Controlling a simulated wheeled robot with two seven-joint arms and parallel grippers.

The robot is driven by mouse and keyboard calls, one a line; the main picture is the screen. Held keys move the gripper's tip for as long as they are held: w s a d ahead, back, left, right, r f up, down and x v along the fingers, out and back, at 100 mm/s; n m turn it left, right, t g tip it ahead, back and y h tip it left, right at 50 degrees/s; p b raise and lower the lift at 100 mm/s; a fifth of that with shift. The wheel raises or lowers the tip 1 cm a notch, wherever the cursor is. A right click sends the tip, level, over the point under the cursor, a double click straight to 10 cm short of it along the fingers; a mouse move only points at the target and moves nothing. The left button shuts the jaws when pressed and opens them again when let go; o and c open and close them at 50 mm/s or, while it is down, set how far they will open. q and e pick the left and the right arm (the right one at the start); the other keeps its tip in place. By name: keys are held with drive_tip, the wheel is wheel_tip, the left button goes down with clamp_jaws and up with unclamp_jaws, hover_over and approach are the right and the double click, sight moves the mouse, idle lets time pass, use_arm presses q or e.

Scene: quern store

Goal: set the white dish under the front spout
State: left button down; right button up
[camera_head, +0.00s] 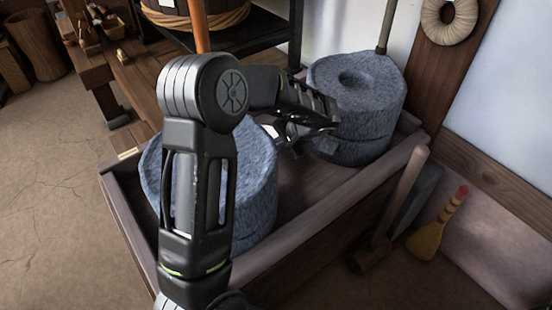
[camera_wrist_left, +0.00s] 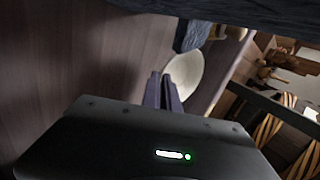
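The white dish (camera_wrist_left: 186,76) shows in the left wrist view just beyond my fingers, its rim at the fingertips. In the head view only a pale sliver of it (camera_head: 271,130) shows beside my left gripper (camera_head: 290,133). The fingers (camera_wrist_left: 162,82) are close together and appear shut on the dish's rim. A blue-grey stone spout (camera_wrist_left: 190,37) shows near the dish; a spout (camera_head: 326,146) also juts from the far quern (camera_head: 358,95). The near quern (camera_head: 255,185) is partly hidden by my left arm, and its spout is not visible. My right gripper is out of view.
Both querns stand in a wooden trough with a raised rim (camera_head: 330,215). A wooden mallet (camera_head: 375,255) and a yellow brush (camera_head: 428,238) lean at the right. A bench with small items (camera_head: 100,30) stands at the back left. Open floor (camera_head: 50,190) lies at the left.

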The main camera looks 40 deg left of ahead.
use_arm(q)
drive_tip(key=shift+f, duration=0.1)
drive_tip(key=shift+f+b, duration=0.55)
drive_tip(key=shift+f, duration=1.6)
drive_tip(key=c, duration=2.1)
unclamp_jaws()
drive_tip(key=shift+f, duration=0.1)
drive_tip(key=shift+o, duration=0.9)
